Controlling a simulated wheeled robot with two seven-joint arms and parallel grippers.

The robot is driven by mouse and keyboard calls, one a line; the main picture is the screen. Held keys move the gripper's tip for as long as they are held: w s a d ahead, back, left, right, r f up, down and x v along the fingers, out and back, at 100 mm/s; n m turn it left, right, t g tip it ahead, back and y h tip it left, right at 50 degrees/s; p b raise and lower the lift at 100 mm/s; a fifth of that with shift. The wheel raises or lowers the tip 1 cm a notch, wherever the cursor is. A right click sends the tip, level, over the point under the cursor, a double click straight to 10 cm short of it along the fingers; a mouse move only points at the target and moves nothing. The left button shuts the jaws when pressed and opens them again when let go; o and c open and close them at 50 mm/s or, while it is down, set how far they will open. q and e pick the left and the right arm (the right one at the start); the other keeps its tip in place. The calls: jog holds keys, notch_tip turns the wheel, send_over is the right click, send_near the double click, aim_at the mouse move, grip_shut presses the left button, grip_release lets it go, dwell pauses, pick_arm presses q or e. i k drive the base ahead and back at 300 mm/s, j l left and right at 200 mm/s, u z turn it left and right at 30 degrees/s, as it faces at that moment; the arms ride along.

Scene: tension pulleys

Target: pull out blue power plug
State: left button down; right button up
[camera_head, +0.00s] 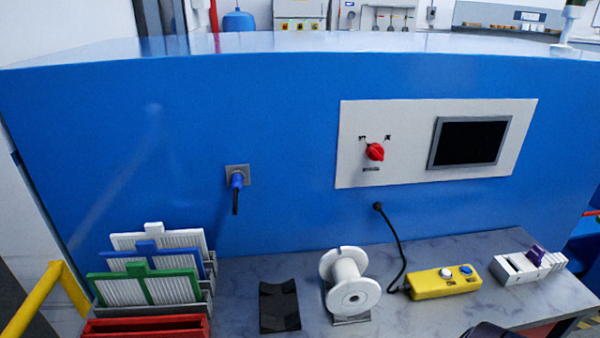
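The blue power plug (237,181) sits in a grey square socket (237,170) on the front of the large blue cabinet (130,110). A short black cable end (235,203) hangs down from the plug. Nothing touches the plug. Neither gripper can be made out. A dark shape cut off at the bottom edge, right of centre, may be part of my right arm, but I cannot tell.
A grey table (400,325) stands below, holding filter panels (155,288), a red tray (147,328), a black curved plate (279,306), a white spool (350,285), a yellow button box (443,282) and a white block (525,268). A control panel (350,130) has a red knob (375,152).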

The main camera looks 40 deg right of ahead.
aim_at(238, 179)
jog(key=i+j+z, duration=0.2)
jog(key=j+z, duration=0.2)
jog(key=i+j+z, duration=0.1)
jog(key=j+z, duration=0.3)
jog(key=j, duration=0.15)
jog(key=j+z, duration=0.4)
jog(key=j, duration=0.1)
